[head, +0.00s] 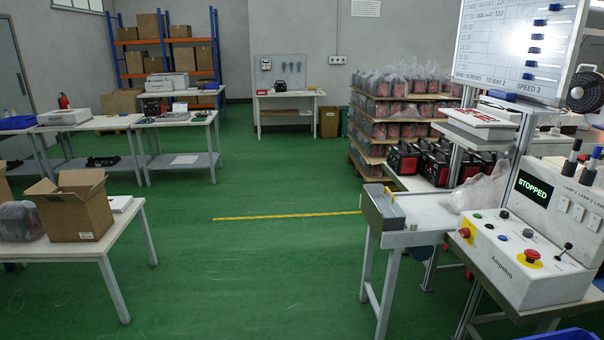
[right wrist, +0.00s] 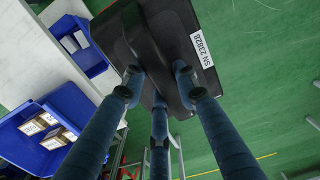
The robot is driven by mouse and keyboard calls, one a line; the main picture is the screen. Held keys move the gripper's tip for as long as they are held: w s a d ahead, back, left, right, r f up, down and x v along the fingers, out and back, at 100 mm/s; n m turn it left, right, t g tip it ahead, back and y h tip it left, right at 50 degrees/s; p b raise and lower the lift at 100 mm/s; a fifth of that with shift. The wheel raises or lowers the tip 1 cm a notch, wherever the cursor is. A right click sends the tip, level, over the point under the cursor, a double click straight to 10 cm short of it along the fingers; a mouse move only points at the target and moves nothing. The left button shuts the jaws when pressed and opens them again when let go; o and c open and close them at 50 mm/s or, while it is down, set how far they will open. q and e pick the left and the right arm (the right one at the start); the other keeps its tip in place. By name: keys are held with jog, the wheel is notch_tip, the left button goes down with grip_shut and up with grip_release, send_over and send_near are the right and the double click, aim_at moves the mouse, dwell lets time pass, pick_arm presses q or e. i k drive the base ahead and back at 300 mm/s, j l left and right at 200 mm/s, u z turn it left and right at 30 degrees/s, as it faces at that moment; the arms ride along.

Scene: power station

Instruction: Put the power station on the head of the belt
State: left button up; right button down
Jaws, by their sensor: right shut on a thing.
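In the right wrist view my right gripper (right wrist: 160,92) has its dark blue fingers closed on a black power station (right wrist: 150,42). A white label reading SN 23828 is on its side. Neither gripper shows in the head view.
A control box (head: 525,255) with a STOPPED display (head: 533,188) stands right of the belt. Several red and black power stations (head: 440,162) stand behind it, near a loaded pallet stack (head: 392,108). Blue bins (right wrist: 40,135) show in the wrist view. The middle floor is clear.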

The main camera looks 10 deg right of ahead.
aim_at(413, 211)
jog(key=i+z, duration=0.2)
jog(key=i, duration=0.4)
jog(key=i+j+z, duration=0.15)
jog(key=i, duration=0.5)
jog(key=i+z, duration=0.4)
jog(key=i, duration=0.15)
jog(key=i+z, duration=0.4)
jog(key=i, duration=0.2)
